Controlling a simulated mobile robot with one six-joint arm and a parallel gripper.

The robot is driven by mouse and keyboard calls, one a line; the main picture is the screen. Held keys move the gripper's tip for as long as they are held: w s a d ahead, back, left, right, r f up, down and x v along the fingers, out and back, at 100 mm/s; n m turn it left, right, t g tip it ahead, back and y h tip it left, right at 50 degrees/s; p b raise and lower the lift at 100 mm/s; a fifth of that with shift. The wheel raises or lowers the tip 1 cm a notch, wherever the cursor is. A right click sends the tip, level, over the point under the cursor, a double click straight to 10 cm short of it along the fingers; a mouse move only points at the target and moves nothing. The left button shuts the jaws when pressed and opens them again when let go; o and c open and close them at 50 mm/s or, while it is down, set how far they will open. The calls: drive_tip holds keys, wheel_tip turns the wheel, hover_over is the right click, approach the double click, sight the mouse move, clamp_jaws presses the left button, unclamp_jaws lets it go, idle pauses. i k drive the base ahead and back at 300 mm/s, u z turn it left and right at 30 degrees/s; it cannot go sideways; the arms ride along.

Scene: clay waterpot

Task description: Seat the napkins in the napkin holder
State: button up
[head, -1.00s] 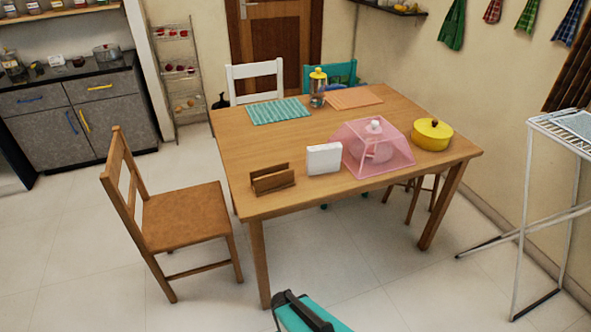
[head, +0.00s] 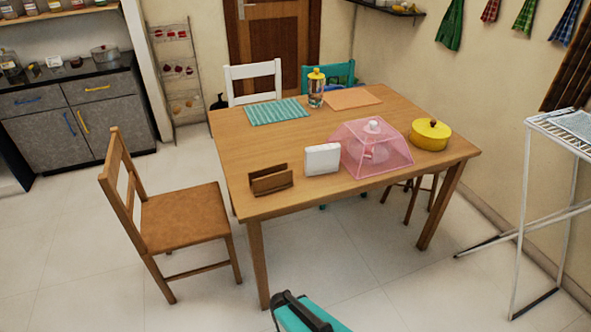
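The napkins (head: 321,159) form a white, upright, squarish stack on the wooden table (head: 228,167), near its front edge. The wooden napkin holder (head: 271,182) stands on the table to the left of the napkins, with a gap of bare wood between them. It has two low brown side walls and the slot between them looks empty.
A pink mesh food cover (head: 385,158) stands close to the right of the napkins, with a yellow pot (head: 430,135) beyond it. A jar (head: 316,88) and two placemats lie toward the back. A wooden chair (head: 185,218) stands left of the table; floor in front is clear.

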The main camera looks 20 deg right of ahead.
sight(268, 180)
drive_tip(key=u, duration=1.1)
drive_tip(key=i, duration=0.9)
drive_tip(key=z, duration=0.15)
